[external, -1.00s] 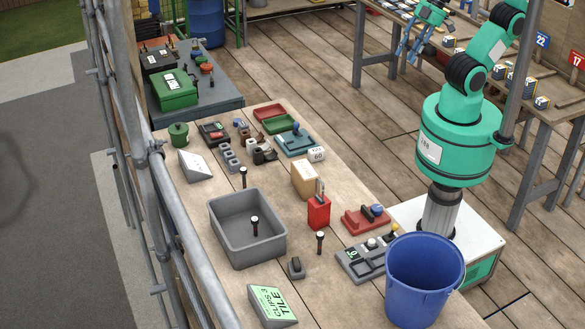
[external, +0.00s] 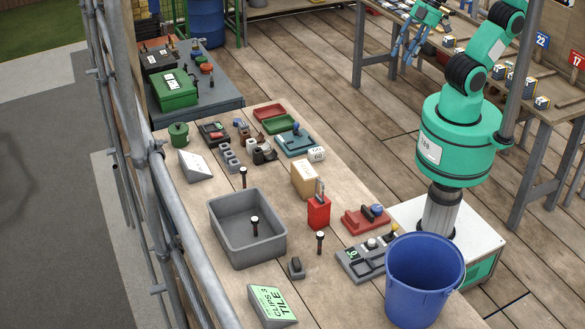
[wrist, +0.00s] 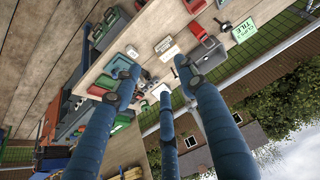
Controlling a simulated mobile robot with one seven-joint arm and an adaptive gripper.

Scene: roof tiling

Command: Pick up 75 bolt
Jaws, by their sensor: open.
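Dark bolts with pale heads stand upright on the near bench: one behind the grey bin (external: 243,177), one inside the bin (external: 254,226), one to its right (external: 320,242). No 75 marking is legible on any of them. My gripper (external: 407,50) is at the top of the external view, open and empty, well away from the bolts. In the wrist view its blue fingers are spread, and the grey bin (wrist: 206,56) lies beyond them. The bolts are too small there to tell apart.
The near bench also carries a red can (external: 318,213), a cardboard box (external: 304,180), a white label marked 60 (external: 316,154) and a green-faced sign (external: 270,305). A blue bucket (external: 424,280) stands at its right end. Another bench (external: 550,115) with numbered signs is at upper right.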

